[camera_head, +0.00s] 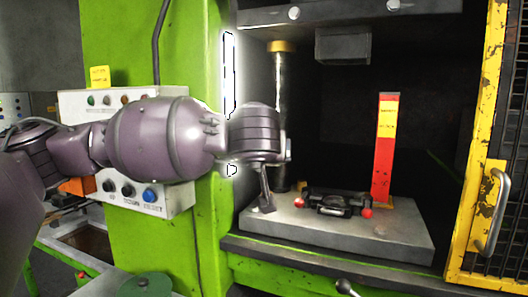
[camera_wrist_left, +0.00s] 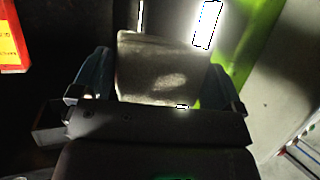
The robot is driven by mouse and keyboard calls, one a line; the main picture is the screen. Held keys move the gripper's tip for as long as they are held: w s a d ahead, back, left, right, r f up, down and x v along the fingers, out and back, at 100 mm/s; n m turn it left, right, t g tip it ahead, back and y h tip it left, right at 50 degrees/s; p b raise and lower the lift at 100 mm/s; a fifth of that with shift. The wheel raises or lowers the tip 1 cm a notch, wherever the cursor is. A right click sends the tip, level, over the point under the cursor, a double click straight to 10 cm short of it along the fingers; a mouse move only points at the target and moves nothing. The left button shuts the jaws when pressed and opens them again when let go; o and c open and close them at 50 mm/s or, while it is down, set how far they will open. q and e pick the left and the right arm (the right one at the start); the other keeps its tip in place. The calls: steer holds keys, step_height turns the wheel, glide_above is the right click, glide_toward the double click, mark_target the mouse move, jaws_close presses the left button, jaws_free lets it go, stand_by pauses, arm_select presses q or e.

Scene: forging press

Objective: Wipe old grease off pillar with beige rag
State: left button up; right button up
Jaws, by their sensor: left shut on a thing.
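The pillar (camera_head: 281,92) is a grey metal cylinder with a gold collar, upright inside the press at its left. My left wrist crosses in front of its lower middle in the head view. In the left wrist view, my left gripper (camera_wrist_left: 160,60) is shut on the beige rag (camera_wrist_left: 152,83), which spans between its two blue-grey fingers. I cannot tell whether the rag touches the pillar. Dark streaks show on the pillar, but grease is hard to make out. My right gripper is not in view.
The press bed (camera_head: 345,237) carries a dark fixture with red knobs (camera_head: 335,204) and a red post (camera_head: 385,155). A green frame (camera_head: 200,60) and control box (camera_head: 155,200) stand left. A yellow mesh door (camera_head: 487,150) stands open right. The press ram (camera_head: 343,46) hangs above.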

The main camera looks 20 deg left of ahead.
arm_select(q)
steer(key=s, duration=0.9)
steer(key=shift+s+d+b, duration=0.25)
steer(key=shift+d+b, duration=0.05)
stand_by(0.5)
steer(key=d+f, duration=0.6)
steer(key=f, duration=0.4)
steer(key=s+d+f, duration=0.1)
steer(key=d+f, duration=0.6)
steer(key=f, duration=0.3)
steer(key=shift+s+f, duration=0.25)
steer(key=shift+f, duration=0.05)
